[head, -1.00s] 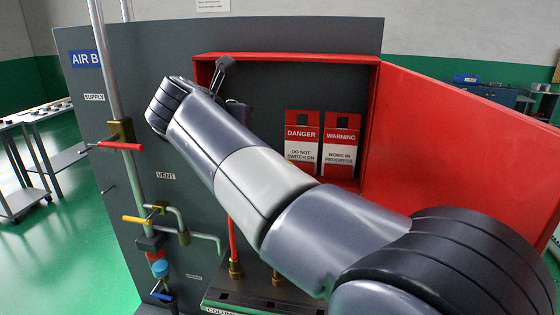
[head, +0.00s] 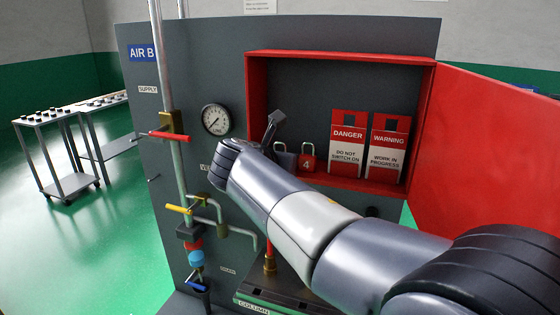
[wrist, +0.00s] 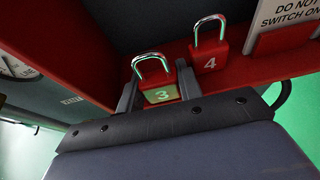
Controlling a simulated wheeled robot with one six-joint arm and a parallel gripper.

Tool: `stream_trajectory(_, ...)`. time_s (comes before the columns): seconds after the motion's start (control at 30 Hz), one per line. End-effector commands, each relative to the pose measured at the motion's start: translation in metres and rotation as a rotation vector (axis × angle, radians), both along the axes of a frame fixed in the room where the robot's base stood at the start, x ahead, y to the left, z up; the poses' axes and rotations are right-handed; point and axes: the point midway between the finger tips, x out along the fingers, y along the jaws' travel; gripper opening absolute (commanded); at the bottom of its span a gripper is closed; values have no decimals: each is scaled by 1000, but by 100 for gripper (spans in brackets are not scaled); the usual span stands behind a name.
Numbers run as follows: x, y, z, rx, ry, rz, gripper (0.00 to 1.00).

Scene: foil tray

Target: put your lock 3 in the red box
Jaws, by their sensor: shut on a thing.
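Lock 3 (wrist: 162,93) is a red padlock with a shiny shackle and a white 3. In the wrist view it sits between the two fingers of my gripper (wrist: 157,84), which is shut on it, shackle upward. The red box (head: 340,57) is a shallow open cabinet on the grey panel. In the head view my gripper (head: 279,135) is at the box's lower left, beside lock 4 (head: 307,163). My arm hides part of the box's lower edge. I cannot tell whether lock 3 touches the box floor.
Lock 4 stands on the box floor just right of lock 3. A DANGER tag (head: 347,148) and a WARNING tag (head: 387,152) stand farther right. The red door (head: 490,160) is open to the right. A gauge (head: 216,119) and pipes with valve handles are on the left.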

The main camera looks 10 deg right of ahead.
Motion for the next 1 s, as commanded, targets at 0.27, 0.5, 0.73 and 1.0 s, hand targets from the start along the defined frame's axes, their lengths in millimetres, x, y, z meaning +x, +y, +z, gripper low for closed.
stream_trajectory(0.27, 0, 0, -3, -1, 1, 0, 43)
stream_trajectory(0.5, 0, 0, 1, 0, 0, 0, 43)
stream_trajectory(0.73, -26, 18, 14, 2, -5, 6, 43)
stream_trajectory(1.0, -69, 47, 34, 1, -2, 6, 43)
